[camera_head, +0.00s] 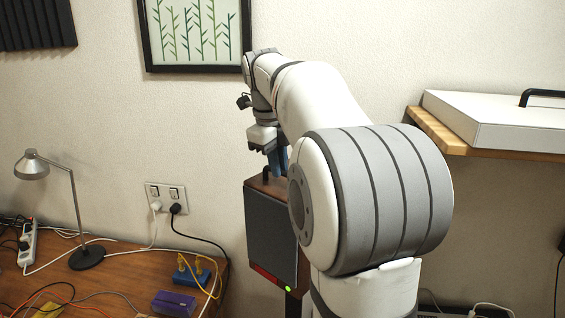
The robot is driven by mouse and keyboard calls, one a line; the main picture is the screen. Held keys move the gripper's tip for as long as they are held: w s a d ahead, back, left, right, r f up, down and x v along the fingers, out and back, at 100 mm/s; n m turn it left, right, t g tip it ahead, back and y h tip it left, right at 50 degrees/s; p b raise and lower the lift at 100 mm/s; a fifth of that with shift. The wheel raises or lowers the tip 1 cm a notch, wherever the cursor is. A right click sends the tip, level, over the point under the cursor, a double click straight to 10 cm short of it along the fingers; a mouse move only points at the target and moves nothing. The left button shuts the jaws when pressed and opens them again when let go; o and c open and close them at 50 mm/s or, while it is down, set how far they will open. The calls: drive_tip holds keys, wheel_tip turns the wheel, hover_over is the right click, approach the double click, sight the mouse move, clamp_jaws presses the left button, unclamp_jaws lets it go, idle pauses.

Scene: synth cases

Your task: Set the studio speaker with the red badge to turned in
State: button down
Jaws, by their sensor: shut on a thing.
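The studio speaker (272,232) has a dark grey front, brown wooden sides and top, and a red badge (268,274) low on the front. A small green light glows near its lower edge. Its front faces toward the lower left. My gripper (274,172) is at the speaker's top, with blue fingers pointing down. It is shut on the speaker, seemingly at a small black handle on top. My arm hides the speaker's right side and part of the fingers.
A wooden desk (128,272) at left bears a silver lamp (72,205), a power strip, cables, a blue box and a purple box. A wall socket (166,194) is behind. A wooden shelf (430,128) with a white case (470,118) is at right. A framed picture hangs above.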

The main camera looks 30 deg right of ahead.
drive_tip(key=c, duration=1.5)
unclamp_jaws()
drive_tip(key=shift+o, duration=0.2)
wheel_tip(320, 180, up, 8)
drive_tip(key=a, duration=0.1)
drive_tip(key=shift+s+a+f, duration=0.15)
drive_tip(key=shift+s+a, duration=0.1)
drive_tip(key=shift+s, duration=0.1)
drive_tip(key=s+a+f+n+t+y, duration=0.1)
drive_tip(key=s+a+f+n, duration=0.4)
drive_tip(key=s+f+n, duration=0.5)
drive_tip(key=s+a+f+n+t+y, duration=0.1)
drive_tip(key=s+a+f+n, duration=0.5)
drive_tip(key=n, duration=1.5)
drive_tip(key=s+f, duration=0.5)
drive_tip(key=f, duration=0.4)
drive_tip(key=shift+f, duration=0.4)
